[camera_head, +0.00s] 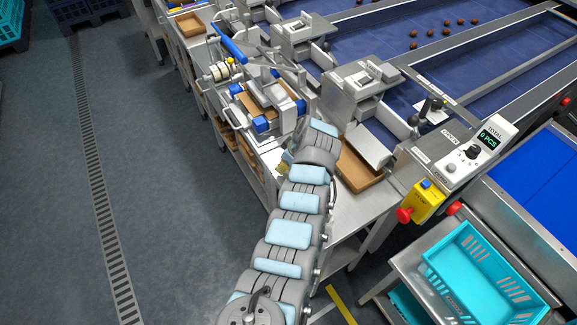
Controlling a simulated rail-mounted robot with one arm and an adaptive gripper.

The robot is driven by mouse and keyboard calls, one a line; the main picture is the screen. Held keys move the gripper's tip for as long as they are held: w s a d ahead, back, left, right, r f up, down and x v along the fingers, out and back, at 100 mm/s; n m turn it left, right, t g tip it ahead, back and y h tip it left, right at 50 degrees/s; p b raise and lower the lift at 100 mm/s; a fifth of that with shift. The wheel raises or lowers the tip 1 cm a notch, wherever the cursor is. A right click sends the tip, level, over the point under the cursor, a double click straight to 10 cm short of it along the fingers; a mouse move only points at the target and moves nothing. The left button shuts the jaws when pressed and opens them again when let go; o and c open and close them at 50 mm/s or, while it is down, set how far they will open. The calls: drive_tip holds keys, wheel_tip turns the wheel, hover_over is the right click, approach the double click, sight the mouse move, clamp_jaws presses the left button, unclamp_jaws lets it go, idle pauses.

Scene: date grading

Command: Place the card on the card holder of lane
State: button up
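My arm reaches up the middle of the camera_head view to the bench by the lane ends. My gripper's fingers do not show; the far end of the arm hides them. I cannot make out a loose card for certain. A small white plate or card (431,111) lies on the frame at the lane ends, by a dark upright part; I cannot tell whether it is the card or a holder. A small yellowish piece (282,168) shows left of the arm's end, too small to identify.
A cardboard box (360,165) sits right of my arm under a metal chute. A clamp-like machine (265,105) stands to the left. A counter box (486,143), a yellow stop box (425,203) and a teal crate (480,285) are at right.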

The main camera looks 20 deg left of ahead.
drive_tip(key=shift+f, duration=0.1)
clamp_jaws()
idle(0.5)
